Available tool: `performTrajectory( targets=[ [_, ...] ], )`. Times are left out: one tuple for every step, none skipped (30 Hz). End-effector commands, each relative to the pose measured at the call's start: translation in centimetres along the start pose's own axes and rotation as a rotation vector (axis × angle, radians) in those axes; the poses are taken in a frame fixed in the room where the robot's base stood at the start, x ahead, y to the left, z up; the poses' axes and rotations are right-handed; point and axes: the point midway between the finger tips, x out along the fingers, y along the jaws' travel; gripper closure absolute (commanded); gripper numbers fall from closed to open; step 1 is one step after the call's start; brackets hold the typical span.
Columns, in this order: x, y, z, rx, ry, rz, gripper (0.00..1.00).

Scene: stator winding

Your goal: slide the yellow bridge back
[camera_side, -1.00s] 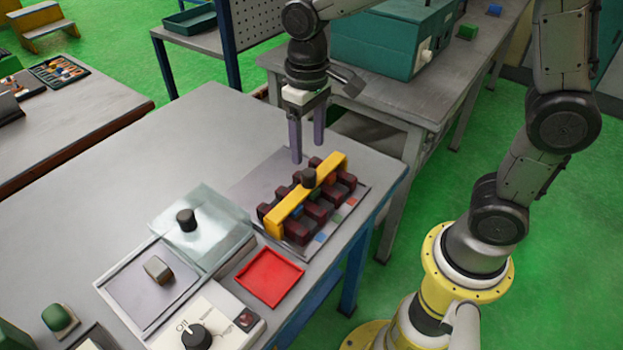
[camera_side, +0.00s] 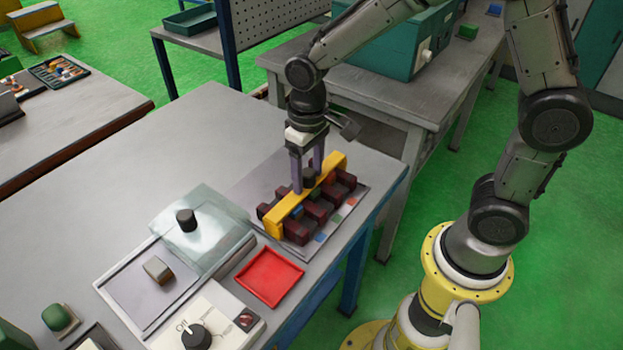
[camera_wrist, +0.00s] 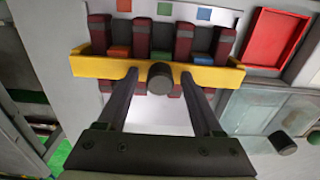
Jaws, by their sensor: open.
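The yellow bridge (camera_side: 282,213) lies as a long bar across the dark red stator blocks (camera_side: 325,208), with a black knob (camera_side: 309,177) standing on it. In the wrist view the bridge (camera_wrist: 105,68) runs across the picture, with the black knob (camera_wrist: 160,78) near its middle. My gripper (camera_side: 307,183) is low over the bridge, its two fingers on either side of the knob. In the wrist view the open fingers (camera_wrist: 163,75) reach to the bridge, with gaps between them and the knob. Whether the fingertips touch the bridge I cannot tell.
Coloured squares (camera_wrist: 164,9) line the plate beside the blocks. A red tray (camera_side: 269,277), a glass-like lidded box (camera_side: 203,240) with a black knob, and a switch panel (camera_side: 205,325) stand nearby. The table's far left area (camera_side: 190,130) is clear.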

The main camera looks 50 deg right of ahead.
Motion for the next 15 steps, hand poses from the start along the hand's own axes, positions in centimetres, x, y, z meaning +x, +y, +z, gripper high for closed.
performTrajectory(
  targets=[
    [0.36, 0.01, 0.23, 0.000, -0.010, 0.001, 0.32],
    [0.38, 0.01, 0.24, 0.000, -0.010, 0.001, 0.32],
    [0.40, 0.01, 0.26, 0.000, -0.011, 0.001, 0.40],
    [0.41, 0.01, 0.27, 0.000, -0.012, 0.001, 0.45],
    [0.43, 0.01, 0.29, 0.000, -0.012, 0.001, 0.51],
    [0.45, 0.01, 0.30, 0.000, -0.013, 0.001, 0.58],
    [0.47, 0.01, 0.32, 0.000, -0.013, 0.001, 0.63],
    [0.48, 0.01, 0.33, 0.000, -0.014, 0.001, 0.69],
    [0.50, 0.01, 0.35, 0.000, -0.015, 0.001, 0.76],
    [0.52, 0.01, 0.36, 0.000, -0.015, 0.001, 0.81],
    [0.54, 0.00, 0.38, 0.000, -0.016, 0.001, 0.86],
    [0.56, 0.00, 0.39, 0.000, -0.016, 0.001, 0.91],
    [0.57, 0.01, 0.41, 0.000, -0.017, 0.001, 0.91],
    [0.58, 0.01, 0.42, 0.000, -0.017, 0.002, 0.91],
    [0.60, 0.01, 0.44, 0.000, -0.018, 0.002, 0.91]
  ],
)
